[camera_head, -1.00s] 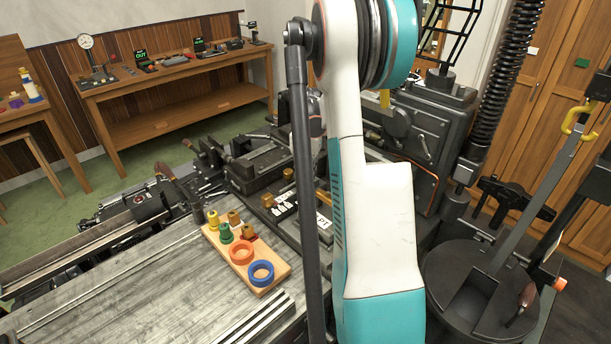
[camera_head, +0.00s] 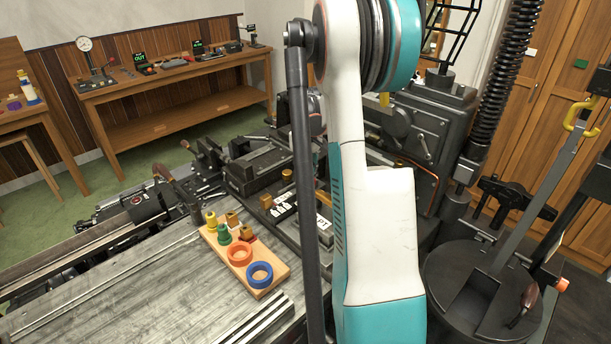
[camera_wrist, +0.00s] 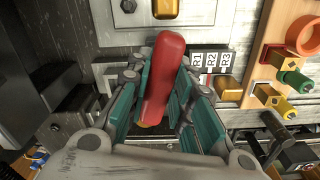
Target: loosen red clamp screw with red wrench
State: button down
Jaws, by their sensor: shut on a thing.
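In the wrist view, a red-handled tool (camera_wrist: 162,78), which looks like the red wrench, stands between the teal pads of my gripper (camera_wrist: 158,92). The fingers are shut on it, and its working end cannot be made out. I cannot pick out the red clamp screw in either view. In the head view my own arm covers the middle of the picture and mostly hides the gripper and tool.
A wooden board (camera_head: 272,282) with orange and blue rings and several coloured knobs lies on the grey machine table (camera_head: 120,300). White label cards (camera_wrist: 210,61) and a brass block (camera_wrist: 229,87) are close to my gripper. A wooden side bench (camera_head: 170,85) stands behind.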

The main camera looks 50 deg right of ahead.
jog(key=shift+m, duration=0.7)
jog(key=shift+r, duration=0.2)
jog(key=shift+r+p, duration=0.7)
jog(key=shift+r, duration=0.65)
jog(key=shift+r, duration=0.1)
jog(key=shift+r+p, duration=1.15)
jog(key=shift+r, duration=0.75)
jog(key=c, duration=2.1)
grip_release()
jog(key=shift+c, duration=0.2)
grip_shut()
